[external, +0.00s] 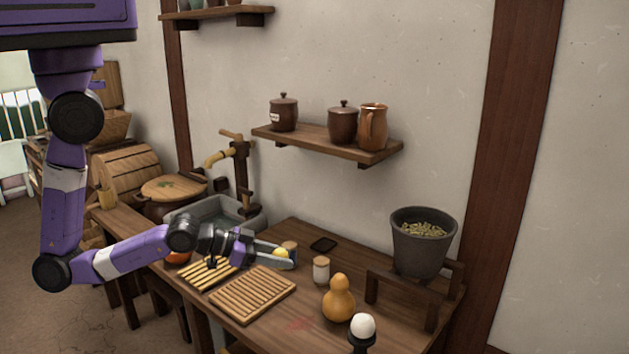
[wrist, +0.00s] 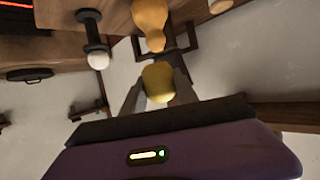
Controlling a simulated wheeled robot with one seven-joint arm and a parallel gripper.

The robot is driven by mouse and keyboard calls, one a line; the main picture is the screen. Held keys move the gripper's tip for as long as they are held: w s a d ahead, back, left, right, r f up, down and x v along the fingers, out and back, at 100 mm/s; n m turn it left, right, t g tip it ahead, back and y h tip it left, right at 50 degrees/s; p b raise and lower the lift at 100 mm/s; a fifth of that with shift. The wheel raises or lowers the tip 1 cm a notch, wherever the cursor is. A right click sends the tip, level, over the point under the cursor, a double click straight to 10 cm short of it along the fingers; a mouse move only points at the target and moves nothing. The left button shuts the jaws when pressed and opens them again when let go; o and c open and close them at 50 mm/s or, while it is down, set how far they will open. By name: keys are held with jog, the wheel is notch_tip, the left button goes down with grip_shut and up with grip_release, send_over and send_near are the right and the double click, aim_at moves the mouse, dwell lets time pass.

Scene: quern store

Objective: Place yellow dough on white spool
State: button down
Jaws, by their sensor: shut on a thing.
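The yellow dough (external: 280,253) is a small round lump held between the fingers of my gripper (external: 284,257), above the table. In the wrist view the dough (wrist: 158,80) sits between both fingertips of my gripper (wrist: 158,90), which is shut on it. The white spool (external: 321,271), a small upright white cylinder with a wooden-coloured top, stands on the table to the right of my gripper and apart from it.
A gourd (external: 339,299) and a white egg (external: 362,326) on a dark stand are at the front right. Slatted boards (external: 253,294) lie front left. A grey pot (external: 421,250) stands on a wooden riser (external: 445,296). A dark flat piece (external: 323,244) lies behind the spool.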

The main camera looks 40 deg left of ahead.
jog(key=w+a+r+n+t+y+b, duration=0.1)
jog(key=w+r, duration=0.3)
jog(key=w, duration=0.5)
jog(key=w+r+n+b, duration=0.1)
jog(key=w+r+b, duration=0.1)
jog(key=w+r, duration=0.45)
jog(key=n+t+y, duration=0.1)
jog(key=y, duration=0.1)
send_over(321, 260)
notch_tip(321, 260, down, 2)
notch_tip(321, 260, down, 20)
jog(key=shift+w+r+b, duration=0.1)
jog(key=shift+r+b, duration=0.05)
jog(key=shift+b, duration=0.3)
jog(key=shift+f, duration=0.2)
jog(key=c, duration=0.9)
grip_release()
jog(key=shift+c, duration=0.2)
